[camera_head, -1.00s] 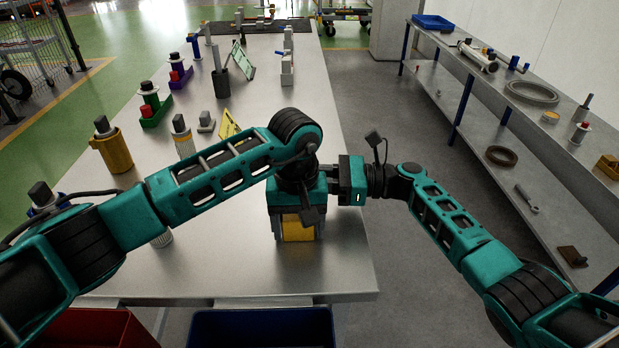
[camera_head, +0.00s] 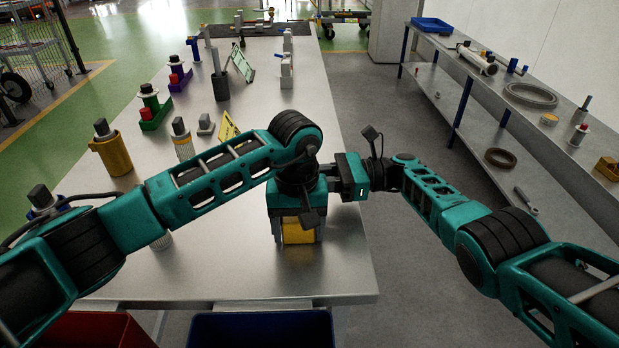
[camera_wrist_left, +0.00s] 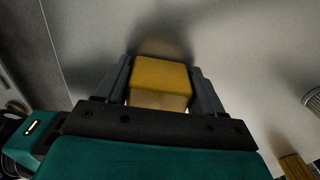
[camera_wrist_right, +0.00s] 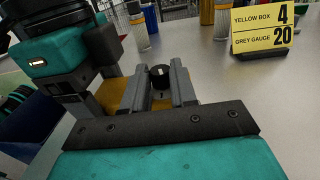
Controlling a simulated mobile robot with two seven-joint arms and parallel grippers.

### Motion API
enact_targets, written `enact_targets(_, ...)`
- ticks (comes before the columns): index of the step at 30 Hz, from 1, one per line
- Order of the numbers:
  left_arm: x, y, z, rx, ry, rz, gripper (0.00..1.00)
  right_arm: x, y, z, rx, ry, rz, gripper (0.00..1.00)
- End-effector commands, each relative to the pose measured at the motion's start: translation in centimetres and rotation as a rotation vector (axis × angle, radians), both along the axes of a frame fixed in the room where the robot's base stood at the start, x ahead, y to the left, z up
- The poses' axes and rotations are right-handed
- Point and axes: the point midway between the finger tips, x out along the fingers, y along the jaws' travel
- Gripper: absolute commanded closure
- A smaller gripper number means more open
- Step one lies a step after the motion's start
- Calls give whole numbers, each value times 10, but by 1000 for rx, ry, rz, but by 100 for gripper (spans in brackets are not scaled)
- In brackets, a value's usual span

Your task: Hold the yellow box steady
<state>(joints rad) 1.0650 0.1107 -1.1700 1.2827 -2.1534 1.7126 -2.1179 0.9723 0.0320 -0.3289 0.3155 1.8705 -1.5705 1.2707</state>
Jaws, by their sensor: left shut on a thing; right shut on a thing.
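The yellow box (camera_head: 298,230) stands on the near part of the steel table. My left gripper (camera_head: 298,238) points down and is shut on it. The left wrist view shows the yellow box (camera_wrist_left: 161,78) between the two grey fingers (camera_wrist_left: 160,88). My right gripper comes in from the right, its fingers mostly hidden behind the left wrist in the head view. In the right wrist view, my right gripper (camera_wrist_right: 160,82) is shut on a small part with a black round top (camera_wrist_right: 160,75). Yellow surface (camera_wrist_right: 116,95) shows beside and behind its fingers.
A yellow sign (camera_wrist_right: 263,30) reads "YELLOW BOX 4, GREY GAUGE 20". A yellow cup-shaped holder (camera_head: 112,155) and a ribbed cylinder (camera_head: 182,145) stand on the left. Red (camera_head: 95,330) and blue (camera_head: 262,328) bins sit at the near edge.

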Motion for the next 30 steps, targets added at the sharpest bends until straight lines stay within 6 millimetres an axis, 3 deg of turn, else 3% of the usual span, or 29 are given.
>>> enact_targets(1,-3,1,-4,5,12,1,75,0,-1,-2,-3,3,-3,100)
enact_targets(2,-3,1,-4,5,12,1,75,0,-1,-2,-3,3,-3,72)
enact_targets(10,-2,2,-4,6,10,3,75,-1,1,-1,0,2,2,47)
enact_targets(22,-1,2,-4,7,7,5,75,-1,2,4,3,1,4,47)
enact_targets(30,0,3,-3,7,5,6,75,-1,1,24,3,-2,4,47)
